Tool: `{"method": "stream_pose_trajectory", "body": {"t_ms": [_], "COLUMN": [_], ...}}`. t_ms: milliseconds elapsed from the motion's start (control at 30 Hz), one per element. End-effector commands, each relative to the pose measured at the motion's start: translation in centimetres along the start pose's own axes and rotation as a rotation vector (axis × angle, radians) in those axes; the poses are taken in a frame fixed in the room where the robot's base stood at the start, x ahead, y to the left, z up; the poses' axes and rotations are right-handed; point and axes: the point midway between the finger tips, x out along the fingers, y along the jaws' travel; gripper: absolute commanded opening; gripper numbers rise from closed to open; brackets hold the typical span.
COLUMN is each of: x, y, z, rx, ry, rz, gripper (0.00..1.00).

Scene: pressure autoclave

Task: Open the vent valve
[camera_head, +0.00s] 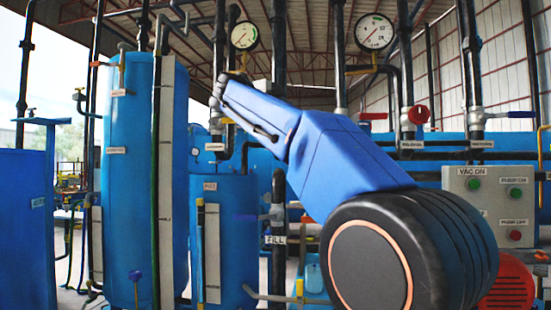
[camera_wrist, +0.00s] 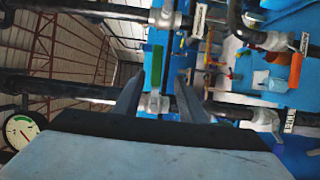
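In the wrist view, my gripper (camera_wrist: 159,82) has its two dark fingers apart, with a clear gap between them. A green valve handle (camera_wrist: 156,68) shows in line with that gap, and it looks apart from both fingers. Its grey valve body (camera_wrist: 154,104) is on a dark pipe. I cannot read a label on this valve, so I cannot tell for sure that it is the vent valve. In the head view, my gripper (camera_head: 220,92) is at a dark vertical pipe, above a white label (camera_head: 215,147). The green handle is hidden or too small to tell there.
Pressure gauges (camera_head: 244,36) (camera_head: 374,32) hang on pipes above. A red-handled valve (camera_head: 417,115) and a control box (camera_head: 490,205) are at the right. A blue tank (camera_head: 130,190) stands at the left. In the wrist view, an orange handle (camera_wrist: 296,70) is at the right.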

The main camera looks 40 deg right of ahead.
Motion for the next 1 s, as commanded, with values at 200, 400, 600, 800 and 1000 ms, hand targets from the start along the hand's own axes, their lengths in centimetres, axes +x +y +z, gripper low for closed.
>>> {"method": "stream_pose_trajectory", "body": {"t_ms": [200,400,600,800,1000], "x": [-2.1,-2.9,-3.7,-4.7,-5.5], "y": [-1.4,-4.5,-7.6,-10.6,-12.9], "z": [0.0,-0.1,-0.1,-0.1,-0.1], "rx": [0.009,0.030,0.049,0.070,0.087], "ry": [0.018,0.060,0.096,0.128,0.150], "rz": [-0.029,-0.095,-0.160,-0.223,-0.273], "gripper": [0.38,0.38,0.38,0.38,0.38]}}
